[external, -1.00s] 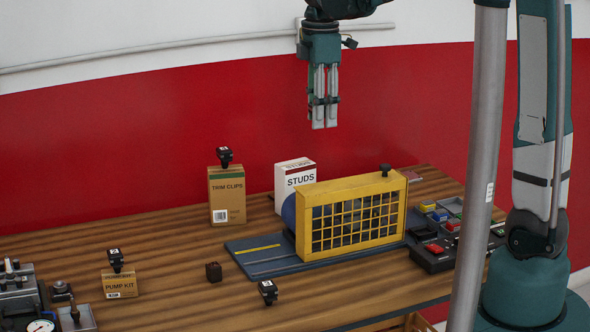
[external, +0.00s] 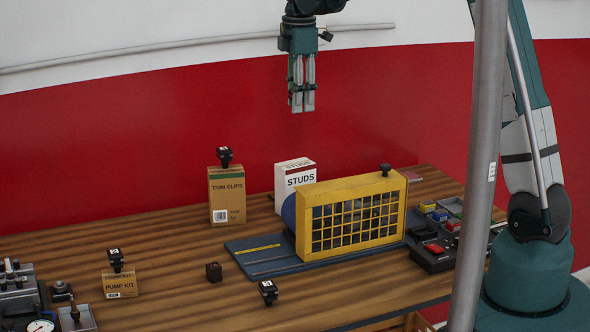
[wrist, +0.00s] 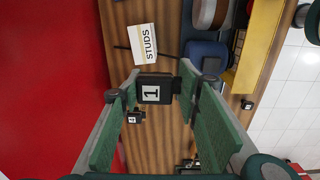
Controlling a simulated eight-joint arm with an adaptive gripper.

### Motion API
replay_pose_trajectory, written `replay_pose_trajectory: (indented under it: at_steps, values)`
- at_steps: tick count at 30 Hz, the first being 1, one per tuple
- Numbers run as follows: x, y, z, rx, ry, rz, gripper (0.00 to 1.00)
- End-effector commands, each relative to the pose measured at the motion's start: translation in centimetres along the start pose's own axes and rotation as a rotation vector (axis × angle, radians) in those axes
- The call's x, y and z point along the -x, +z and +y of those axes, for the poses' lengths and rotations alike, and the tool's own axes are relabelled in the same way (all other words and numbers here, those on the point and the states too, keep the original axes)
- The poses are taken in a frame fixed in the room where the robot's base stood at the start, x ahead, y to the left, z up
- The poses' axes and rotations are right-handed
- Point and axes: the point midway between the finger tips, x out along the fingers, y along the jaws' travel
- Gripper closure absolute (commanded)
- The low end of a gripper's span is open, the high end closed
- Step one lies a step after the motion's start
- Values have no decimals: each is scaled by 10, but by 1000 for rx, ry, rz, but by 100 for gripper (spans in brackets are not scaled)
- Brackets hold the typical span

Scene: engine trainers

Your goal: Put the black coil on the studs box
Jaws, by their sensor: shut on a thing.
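My gripper (external: 302,108) hangs high above the bench, well above the boxes. In the wrist view, my gripper (wrist: 155,88) is shut on a black coil (wrist: 153,91) with a white label marked 1. The coil sits between the fingertips; in the external view it is hard to make out. The studs box (external: 295,181) is white with a dark red top edge and stands upright at the back of the bench, behind the yellow cage. Its top looks bare. It also shows in the wrist view (wrist: 145,44), ahead of the held coil.
A yellow cage (external: 305,220) stands close in front of the studs box, with a black coil (external: 385,170) on top. More coils sit on the trim clips box (external: 227,198), the pump kit box (external: 120,285) and the bench. The red wall (external: 120,140) is behind.

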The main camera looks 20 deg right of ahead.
Motion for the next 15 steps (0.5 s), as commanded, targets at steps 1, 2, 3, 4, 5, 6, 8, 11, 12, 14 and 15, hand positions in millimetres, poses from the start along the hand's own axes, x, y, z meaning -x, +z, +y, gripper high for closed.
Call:
replay_pose_trajectory:
  at_steps: [1, 2, 3, 4, 5, 6, 8, 11, 12, 14, 15]
  values:
    - [-2, 2, 10, 1, 1, 0, 81]
    - [-3, 4, 15, 2, 1, 0, 81]
    - [-5, 6, 21, 4, 1, 0, 81]
    - [-7, 7, 26, 4, 2, 0, 81]
    - [-8, 8, 30, 5, 2, 0, 81]
    - [-10, 10, 36, 5, 2, 0, 81]
    - [-13, 13, 43, 7, 3, 0, 81]
    - [-18, 16, 54, 10, 4, -1, 81]
    - [-24, 16, 55, 11, 4, -1, 81]
    - [-36, 16, 54, 11, 4, -1, 81]
    - [-42, 16, 53, 11, 4, -1, 81]
